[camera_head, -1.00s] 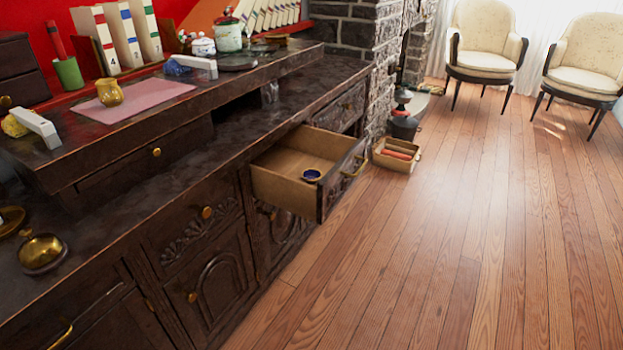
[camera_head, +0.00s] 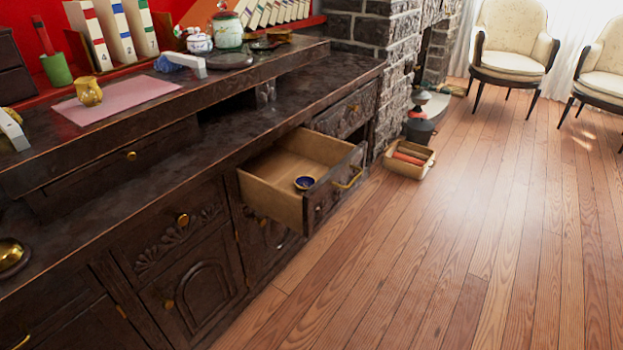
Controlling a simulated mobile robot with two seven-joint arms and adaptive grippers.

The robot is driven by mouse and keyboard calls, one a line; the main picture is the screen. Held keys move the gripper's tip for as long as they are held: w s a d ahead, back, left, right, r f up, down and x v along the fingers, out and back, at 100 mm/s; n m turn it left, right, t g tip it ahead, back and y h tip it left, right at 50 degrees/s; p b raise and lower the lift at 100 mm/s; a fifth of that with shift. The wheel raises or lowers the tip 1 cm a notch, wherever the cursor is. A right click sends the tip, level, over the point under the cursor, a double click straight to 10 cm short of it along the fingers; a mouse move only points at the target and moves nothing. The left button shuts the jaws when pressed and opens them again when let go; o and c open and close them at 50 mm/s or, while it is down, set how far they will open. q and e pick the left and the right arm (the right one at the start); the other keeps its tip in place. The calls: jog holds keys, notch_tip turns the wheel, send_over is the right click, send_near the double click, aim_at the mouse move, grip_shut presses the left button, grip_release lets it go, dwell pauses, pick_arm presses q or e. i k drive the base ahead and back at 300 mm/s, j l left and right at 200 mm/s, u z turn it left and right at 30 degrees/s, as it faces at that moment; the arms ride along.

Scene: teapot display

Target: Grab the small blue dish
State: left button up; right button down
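The small blue dish (camera_head: 304,183) lies inside an open drawer (camera_head: 272,199), near the drawer's front panel. It is round, with a dark blue inside and a thin light rim. The drawer is pulled out of the dark carved cabinet (camera_head: 190,235), and the rest of its pale wooden floor looks empty. A brass handle (camera_head: 349,178) sits on the drawer's front. Neither of my grippers is in view.
A wooden box with red items (camera_head: 408,160) stands on the floor beyond the drawer, by the brick fireplace (camera_head: 398,50). Two cream chairs stand at the back right. The plank floor (camera_head: 440,260) right of the cabinet is clear.

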aim_at(302, 182)
jog(key=i+l+u, duration=0.1)
jog(key=l, duration=0.35)
jog(key=i+l+u, duration=0.1)
jog(key=i+l, duration=0.15)
jog(key=l, duration=0.2)
jog(key=i+l+u, duration=0.15)
jog(key=l, duration=0.35)
jog(key=i+l+u, duration=0.1)
jog(key=l, duration=0.4)
jog(key=i+l+u, duration=0.1)
jog(key=l, duration=0.4)
jog(key=i+l+u, duration=0.1)
jog(key=l, duration=0.45)
jog(key=i+l+u, duration=0.1)
jog(key=l, duration=0.4)
jog(key=i, duration=0.05)
